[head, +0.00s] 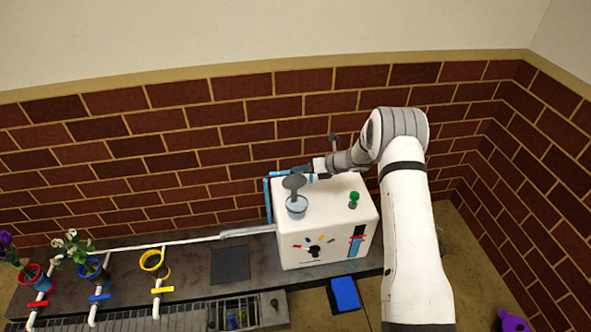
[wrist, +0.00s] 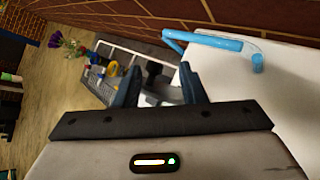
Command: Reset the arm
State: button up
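My gripper (head: 304,170) is above the back left part of the white box-shaped machine (head: 325,212), reached over from the right by my white arm. In the wrist view the two dark blue fingers of my gripper (wrist: 160,80) stand apart with nothing held between them. The white top of the machine also shows at the right of the wrist view (wrist: 262,100). In the head view the fingers are small and partly merge with the blue pipe behind them.
A blue pipe (wrist: 215,40) runs along the machine's edge close to my gripper. A grey funnel-like part (head: 297,205) and a green knob (head: 354,197) stand on its top. Red (head: 35,278), blue (head: 93,268) and yellow (head: 155,262) pots line the bench at left. A brick wall (head: 240,125) rises behind.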

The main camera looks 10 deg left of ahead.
jog(key=shift+v, duration=1.25)
jog(key=s+d+r+n+g+h+p, duration=0.1)
jog(key=s+d+r+n+p, duration=0.15)
jog(key=s+r+n, duration=0.45)
jog(key=s+d+r+n+g+h+p, duration=0.1)
jog(key=s+r+n+p, duration=0.15)
jog(key=r, duration=0.95)
jog(key=s+d+r+n+g+h+p, duration=0.1)
jog(key=s+d+r+n+h+p, duration=0.2)
jog(key=s+r, duration=0.45)
jog(key=s+d+r+n+h+p, duration=0.2)
jog(key=s+d+r+n+p, duration=0.1)
jog(key=s, duration=0.5)
jog(key=s+d+r+n+t+h+p, duration=0.1)
jog(key=s+d+r+n+h+p, duration=0.1)
jog(key=s+d+r+n, duration=0.3)
jog(key=s+d+r+n+t+h+p, duration=0.1)
jog(key=s+d+r+n+h+p, duration=0.1)
jog(key=s+r+n, duration=0.6)
jog(key=s+d+r+p, duration=0.1)
jog(key=s+d, duration=0.1)
jog(key=s, duration=0.1)
jog(key=shift+s+r+n+p, duration=0.3)
jog(key=shift+s+n+p, duration=0.05)
jog(key=shift+p, duration=0.05)
